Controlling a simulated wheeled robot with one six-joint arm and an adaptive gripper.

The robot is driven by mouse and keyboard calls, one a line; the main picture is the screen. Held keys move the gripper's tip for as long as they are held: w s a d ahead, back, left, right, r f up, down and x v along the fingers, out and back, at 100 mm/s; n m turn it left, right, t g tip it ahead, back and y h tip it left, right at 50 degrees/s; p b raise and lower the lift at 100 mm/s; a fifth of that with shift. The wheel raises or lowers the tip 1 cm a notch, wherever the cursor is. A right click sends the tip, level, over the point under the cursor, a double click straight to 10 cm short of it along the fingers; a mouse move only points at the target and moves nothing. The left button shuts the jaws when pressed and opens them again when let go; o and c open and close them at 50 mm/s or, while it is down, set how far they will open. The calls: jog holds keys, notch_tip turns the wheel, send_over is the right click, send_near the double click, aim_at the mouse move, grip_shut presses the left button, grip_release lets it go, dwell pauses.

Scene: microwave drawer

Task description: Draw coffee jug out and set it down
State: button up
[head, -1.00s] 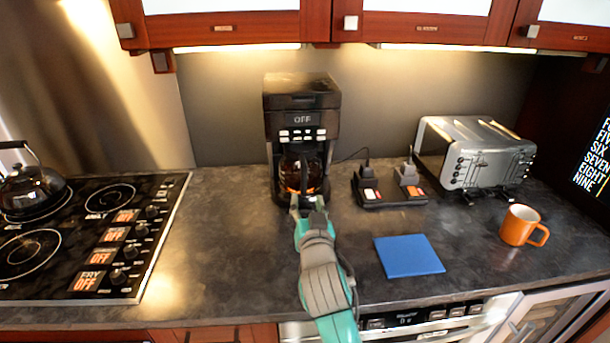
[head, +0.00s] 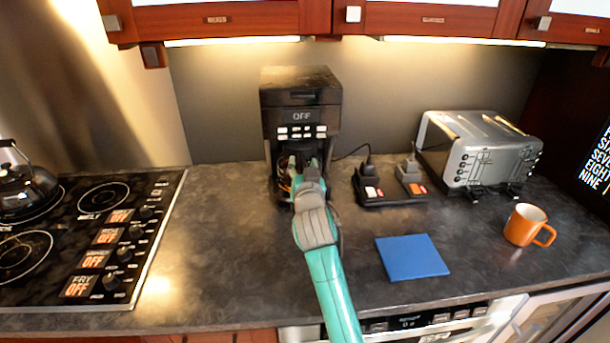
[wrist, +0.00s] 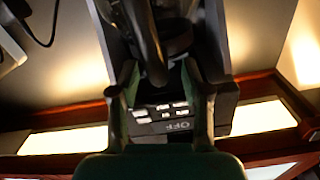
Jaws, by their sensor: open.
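The black coffee maker (head: 301,100) stands against the back wall with its display reading OFF. The coffee jug (head: 283,180) sits in its bay, mostly hidden behind my gripper (head: 306,164) in the head view. In the wrist view the jug's dark curved handle (wrist: 146,45) extends down between the two fingers of my gripper (wrist: 160,82). The fingers are open, one on each side of the handle. I cannot tell whether either finger touches it.
A blue square mat (head: 412,257) lies on the counter (head: 230,250) at front right. A charging stand (head: 385,190), a silver toaster (head: 480,150) and an orange mug (head: 526,225) stand to the right. A black stovetop (head: 80,230) with a kettle (head: 25,185) is at left.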

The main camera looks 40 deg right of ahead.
jog(key=shift+w+d, duration=0.35)
jog(key=shift+w, duration=0.2)
grip_shut()
jog(key=shift+r, duration=0.2)
jog(key=shift+r, duration=0.1)
jog(key=shift+r, duration=0.85)
